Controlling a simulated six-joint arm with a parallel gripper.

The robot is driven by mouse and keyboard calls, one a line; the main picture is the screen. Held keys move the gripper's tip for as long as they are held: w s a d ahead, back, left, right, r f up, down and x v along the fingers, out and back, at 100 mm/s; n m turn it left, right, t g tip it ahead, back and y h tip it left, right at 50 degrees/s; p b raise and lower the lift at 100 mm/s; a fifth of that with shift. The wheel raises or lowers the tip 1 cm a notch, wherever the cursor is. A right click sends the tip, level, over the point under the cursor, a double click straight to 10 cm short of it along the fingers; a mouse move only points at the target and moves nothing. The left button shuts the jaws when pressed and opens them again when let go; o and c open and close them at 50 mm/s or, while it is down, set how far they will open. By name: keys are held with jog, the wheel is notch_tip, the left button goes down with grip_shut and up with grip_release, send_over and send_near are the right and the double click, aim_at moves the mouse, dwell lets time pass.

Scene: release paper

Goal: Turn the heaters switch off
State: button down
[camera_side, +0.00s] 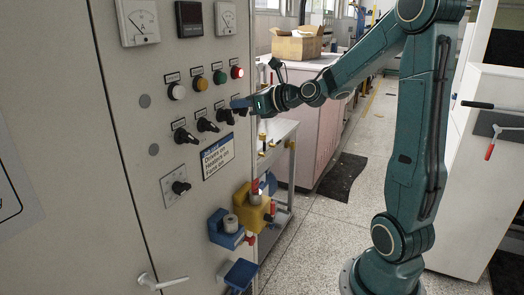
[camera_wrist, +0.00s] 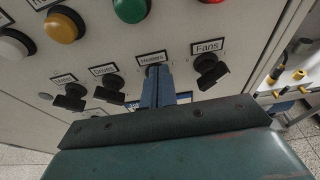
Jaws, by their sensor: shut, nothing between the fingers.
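The grey control panel has a row of black rotary switches. The heaters switch (camera_side: 225,117) is third from the left in the side view. In the wrist view its label (camera_wrist: 152,58) sits directly above my gripper's fingers, and the fingers hide the knob. My gripper (camera_wrist: 158,76) has its blue fingers shut together, with nothing seen between them. In the side view my gripper (camera_side: 237,103) reaches the panel at the right end of the switch row. I cannot tell whether the fingertips touch the heaters knob, or which way the knob points.
The fans switch (camera_wrist: 210,71) is close to the right of the fingers, and the drives switch (camera_wrist: 108,88) is to the left. Coloured lamps, including a green one (camera_wrist: 131,9), are above. Blue and yellow sockets (camera_side: 249,207) stick out below.

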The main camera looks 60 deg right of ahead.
jog(key=shift+a+f, duration=0.2)
jog(key=shift+f, duration=0.4)
dwell(0.7)
jog(key=shift+a+r, duration=0.1)
jog(key=shift+a, duration=0.2)
dwell(0.3)
jog(key=shift+r, duration=0.2)
jog(key=shift+d+r, duration=0.1)
jog(key=shift+r, duration=0.25)
jog(key=shift+s, duration=0.1)
jog(key=shift+f+v, duration=0.25)
jog(key=shift+v, duration=0.7)
jog(key=shift+f+v, duration=0.2)
jog(key=shift+v, duration=0.75)
jog(key=shift+f+v, duration=0.25)
jog(key=shift+v, duration=0.7)
jog(key=shift+s, duration=0.15)
